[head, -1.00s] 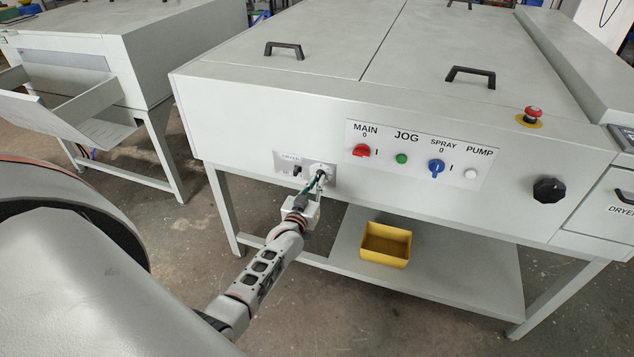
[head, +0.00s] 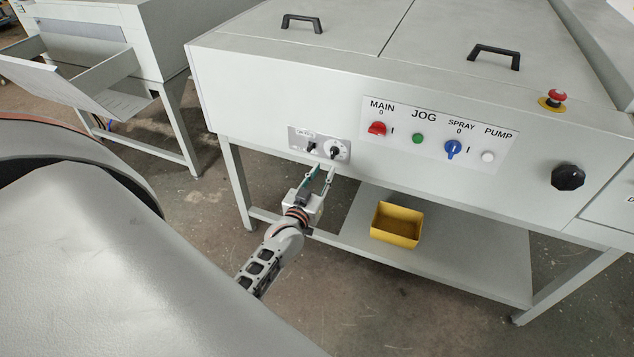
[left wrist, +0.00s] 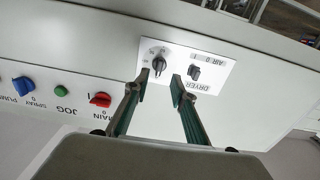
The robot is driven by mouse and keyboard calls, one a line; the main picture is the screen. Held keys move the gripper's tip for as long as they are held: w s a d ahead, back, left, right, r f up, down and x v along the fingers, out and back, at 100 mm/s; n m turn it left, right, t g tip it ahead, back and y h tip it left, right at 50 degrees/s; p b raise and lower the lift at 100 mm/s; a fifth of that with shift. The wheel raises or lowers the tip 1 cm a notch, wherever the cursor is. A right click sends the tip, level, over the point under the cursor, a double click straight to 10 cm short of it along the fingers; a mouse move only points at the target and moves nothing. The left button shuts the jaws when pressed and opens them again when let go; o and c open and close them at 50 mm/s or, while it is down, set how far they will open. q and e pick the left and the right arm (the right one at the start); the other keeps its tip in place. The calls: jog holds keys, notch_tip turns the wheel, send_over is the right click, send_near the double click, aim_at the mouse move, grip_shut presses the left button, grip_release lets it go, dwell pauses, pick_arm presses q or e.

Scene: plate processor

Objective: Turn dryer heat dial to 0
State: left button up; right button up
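The dryer panel (head: 296,142) is a small grey plate on the machine's front, at its left end. My left gripper (head: 323,172) is open and empty just in front of and below the dial. In the left wrist view the picture is upside down; the dial (left wrist: 158,62) shows beyond the gap between the two fingertips (left wrist: 160,84), apart from them. The switch (left wrist: 194,72) is right of it. I cannot read the dial's setting. My right gripper is out of view.
Right of the dryer panel are the red MAIN switch (head: 377,128), green JOG button (head: 417,139), blue SPRAY switch (head: 453,148) and white PUMP button (head: 488,156). A black knob (head: 568,177) and red emergency button (head: 557,96) are further right. A yellow bin (head: 397,225) stands on the lower shelf.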

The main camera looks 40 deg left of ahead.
pick_arm(q)
jog(key=shift+v, duration=2.35)
jog(key=s+d+f+m+g+h, duration=0.3)
jog(key=s+d+f, duration=0.2)
jog(key=s+d, duration=0.5)
jog(key=s+d+f+m+g+h, duration=0.3)
jog(key=s+d+f+m+h, duration=0.1)
jog(key=s+d, duration=0.6)
jog(key=shift+s+f+g, duration=0.3)
jog(key=shift+s+f, duration=0.2)
jog(key=shift+s, duration=0.7)
jog(key=shift+w, duration=0.1)
